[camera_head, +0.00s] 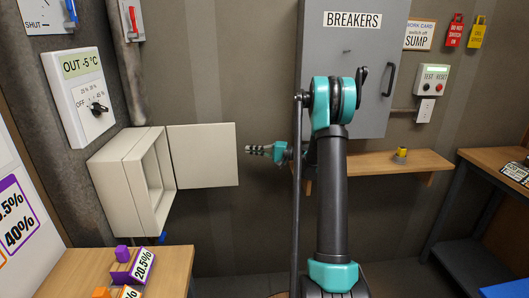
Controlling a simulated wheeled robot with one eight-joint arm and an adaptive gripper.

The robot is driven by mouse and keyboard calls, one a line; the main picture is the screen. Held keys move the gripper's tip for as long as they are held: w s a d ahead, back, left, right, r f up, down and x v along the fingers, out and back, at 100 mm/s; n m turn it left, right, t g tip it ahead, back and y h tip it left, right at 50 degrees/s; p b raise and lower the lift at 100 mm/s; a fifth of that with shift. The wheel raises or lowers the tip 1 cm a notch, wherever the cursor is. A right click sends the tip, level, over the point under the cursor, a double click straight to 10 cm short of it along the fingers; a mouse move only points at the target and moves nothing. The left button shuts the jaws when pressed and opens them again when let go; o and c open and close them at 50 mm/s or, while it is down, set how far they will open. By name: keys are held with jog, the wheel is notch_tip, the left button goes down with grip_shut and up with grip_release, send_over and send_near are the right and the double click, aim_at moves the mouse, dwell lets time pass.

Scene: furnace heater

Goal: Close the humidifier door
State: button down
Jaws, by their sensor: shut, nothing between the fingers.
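The humidifier (127,177) is a cream box on the left wall, below the humidity dial panel. Its door (203,155) is a flat cream panel standing wide open to the right of the box. The box's opening (154,182) shows a hollow inside. My gripper (250,150) is shut and empty, pointing left. In the picture its fingertips are just right of the door's free edge, with a small gap. I cannot tell how far apart they are in depth.
A dial panel (79,96) reading "OUT -5 °C" hangs above the humidifier. A wooden table (174,275) with purple and orange tagged blocks stands below it. A grey breakers cabinet (352,60) and a wooden shelf (378,162) are at the right.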

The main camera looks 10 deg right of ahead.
jog(key=shift+s+a, duration=0.35)
jog(key=shift+a, duration=0.5)
jog(key=shift+s+a, duration=0.4)
jog(key=shift+a, duration=0.4)
jog(key=shift+s+a, duration=0.35)
jog(key=shift+a, duration=0.5)
